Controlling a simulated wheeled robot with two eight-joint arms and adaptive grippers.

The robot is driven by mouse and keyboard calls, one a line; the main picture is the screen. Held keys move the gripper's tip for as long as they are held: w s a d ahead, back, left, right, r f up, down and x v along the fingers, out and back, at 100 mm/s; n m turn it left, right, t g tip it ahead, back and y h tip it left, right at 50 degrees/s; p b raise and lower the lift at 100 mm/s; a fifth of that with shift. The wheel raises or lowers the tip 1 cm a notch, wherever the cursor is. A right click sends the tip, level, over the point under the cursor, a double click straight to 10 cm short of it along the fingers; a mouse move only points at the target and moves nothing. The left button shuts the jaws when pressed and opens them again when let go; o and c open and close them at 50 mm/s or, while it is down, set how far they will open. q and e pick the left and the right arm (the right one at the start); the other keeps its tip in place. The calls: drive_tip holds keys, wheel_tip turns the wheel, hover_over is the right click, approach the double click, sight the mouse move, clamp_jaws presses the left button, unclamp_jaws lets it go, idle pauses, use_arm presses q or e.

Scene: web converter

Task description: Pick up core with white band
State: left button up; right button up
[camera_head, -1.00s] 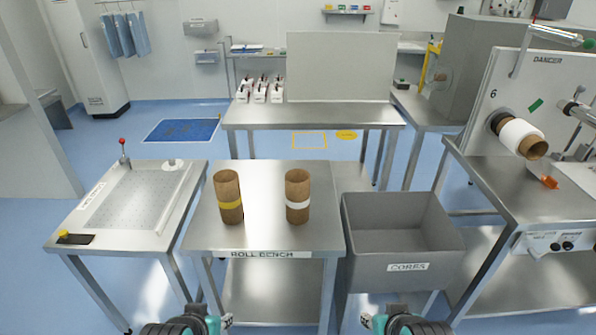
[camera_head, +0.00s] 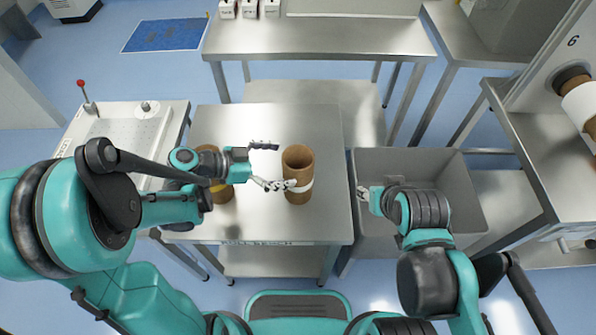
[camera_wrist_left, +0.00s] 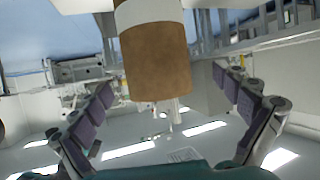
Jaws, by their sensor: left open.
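The brown core with the white band (camera_head: 298,162) stands upright on the roll bench (camera_head: 320,125). My left gripper (camera_head: 270,166) is open and comes at it from the left, its fingertips close to the core's left side. In the left wrist view the core (camera_wrist_left: 155,60) shows between the two spread fingers, its white band near the top edge. I cannot tell whether a finger touches it. My right gripper (camera_head: 364,193) hangs over the left part of the cores bin; its jaw state is unclear.
A second core with a yellow band (camera_head: 222,193) stands left on the bench, partly hidden by my left gripper and close to it. The grey cores bin (camera_head: 470,190) is at the right of the bench. The bench's back part is clear.

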sight(310, 162)
use_arm(q)
drive_tip(key=shift+d+r+m, duration=0.1)
drive_tip(key=shift+d+m, duration=0.05)
drive_tip(key=shift+m, duration=0.15)
drive_tip(key=r+b+x, duration=0.1)
drive_tip(key=b+x, duration=0.1)
drive_tip(key=x, duration=0.5)
drive_tip(key=shift+d+f+b, duration=0.2)
drive_tip(key=shift+d+b, duration=0.15)
drive_tip(key=shift+d, duration=0.2)
drive_tip(key=c, duration=1.9)
